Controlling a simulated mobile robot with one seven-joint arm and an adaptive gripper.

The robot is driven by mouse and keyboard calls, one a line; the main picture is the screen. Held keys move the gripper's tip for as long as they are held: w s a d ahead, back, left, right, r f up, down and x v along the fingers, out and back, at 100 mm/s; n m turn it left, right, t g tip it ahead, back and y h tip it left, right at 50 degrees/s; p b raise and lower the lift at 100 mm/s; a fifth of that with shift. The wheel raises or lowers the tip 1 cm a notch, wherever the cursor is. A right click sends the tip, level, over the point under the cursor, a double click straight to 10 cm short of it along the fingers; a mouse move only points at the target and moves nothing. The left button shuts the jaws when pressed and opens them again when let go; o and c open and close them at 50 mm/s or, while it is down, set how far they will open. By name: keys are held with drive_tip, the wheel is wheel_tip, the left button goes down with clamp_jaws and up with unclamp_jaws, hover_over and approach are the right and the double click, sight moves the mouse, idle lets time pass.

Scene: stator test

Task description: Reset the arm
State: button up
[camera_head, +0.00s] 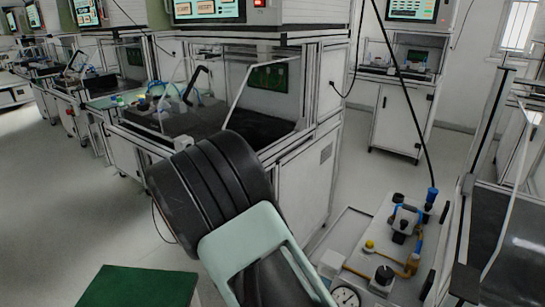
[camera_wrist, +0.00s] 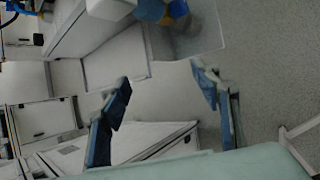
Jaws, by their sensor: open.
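My gripper (camera_wrist: 163,92) shows in the wrist view with its two dark blue-grey fingers spread wide apart. Nothing is between the fingers, only floor and pale cabinets behind them. In the head view, the black and pale green links of my arm (camera_head: 212,185) stand large in the middle foreground. The fingers cannot be made out in the head view.
A test bench (camera_head: 230,100) with a screen above stands behind my arm. A pump rig with blue and brass fittings (camera_head: 405,265) is at the lower right, beside a dark-topped bench (camera_head: 515,245). A green surface (camera_head: 138,287) is at lower left. Open floor lies left.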

drive_tip(key=w+d+r+m+t+y+p, duration=0.1)
drive_tip(key=w+d+r+m+t+y, duration=0.2)
drive_tip(key=r, duration=0.8)
drive_tip(key=w+d+r+m+t+y, duration=0.25)
drive_tip(key=r+m, duration=0.25)
drive_tip(key=r, duration=0.6)
drive_tip(key=w+d+r+m+t+y+p, duration=0.15)
drive_tip(key=r+m+y, duration=0.25)
drive_tip(key=r, duration=0.7)
drive_tip(key=s+d+f+n+g+b, duration=0.15)
drive_tip(key=s+f, duration=0.35)
drive_tip(key=s, duration=0.5)
drive_tip(key=s+d+f+g+h+b, duration=0.1)
drive_tip(key=s+d+f, duration=0.2)
drive_tip(key=s+f, duration=0.45)
drive_tip(key=s+d+f+n+g+b, duration=0.15)
drive_tip(key=s+f, duration=0.25)
drive_tip(key=s, duration=0.7)
wheel_tip(320, 180, up, 32)
drive_tip(key=t+p, duration=0.1)
drive_tip(key=p, duration=3)
drive_tip(key=shift+d+m+p, duration=0.25)
drive_tip(key=shift+m+p, duration=0.05)
drive_tip(key=shift+m, duration=0.1)
